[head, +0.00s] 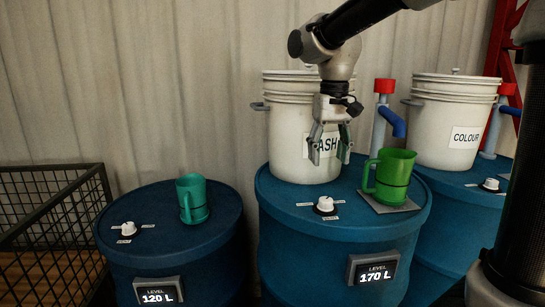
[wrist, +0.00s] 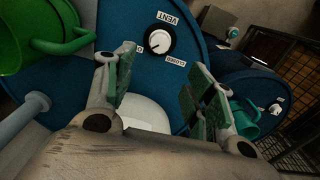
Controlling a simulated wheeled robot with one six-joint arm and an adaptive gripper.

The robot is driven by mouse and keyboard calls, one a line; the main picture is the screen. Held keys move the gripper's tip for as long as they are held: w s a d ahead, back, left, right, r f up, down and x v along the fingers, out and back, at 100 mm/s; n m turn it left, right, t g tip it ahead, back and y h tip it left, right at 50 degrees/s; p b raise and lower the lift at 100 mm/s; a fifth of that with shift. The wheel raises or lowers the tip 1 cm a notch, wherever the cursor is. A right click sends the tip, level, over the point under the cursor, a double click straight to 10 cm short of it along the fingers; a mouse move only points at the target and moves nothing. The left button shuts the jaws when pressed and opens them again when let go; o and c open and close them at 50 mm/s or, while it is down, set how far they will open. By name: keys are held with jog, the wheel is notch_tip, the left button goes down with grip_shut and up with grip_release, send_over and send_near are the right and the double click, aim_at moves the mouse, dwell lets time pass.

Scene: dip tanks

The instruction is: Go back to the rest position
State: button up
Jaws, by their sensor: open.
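My gripper (head: 329,148) is open and empty. In the head view it points down in front of the white bucket labelled with a partly hidden word ending in "ASH" (head: 290,140), above the middle blue drum (head: 300,230). In the wrist view the two fingers of my gripper (wrist: 160,90) stand apart, with the drum top and a white knob marked VENT (wrist: 159,41) beyond them. A green mug (head: 392,180) stands on a grey plate to the right of my gripper; it also shows in the wrist view (wrist: 20,40). A teal mug (head: 191,200) stands on the left drum.
A white bucket labelled COLOUR (head: 450,125) stands at the right. A blue pipe with a red cap (head: 384,86) rises behind the green mug. A wire basket (head: 50,220) is at the far left.

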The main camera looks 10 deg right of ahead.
jog(key=s+d+f+t, duration=0.1)
jog(key=s+d+t, duration=0.1)
jog(key=s+d, duration=0.5)
jog(key=s+d+f+t, duration=0.2)
jog(key=s+d, duration=0.6)
jog(key=s, duration=0.4)
jog(key=shift+s+f, duration=0.3)
jog(key=shift+s, duration=0.05)
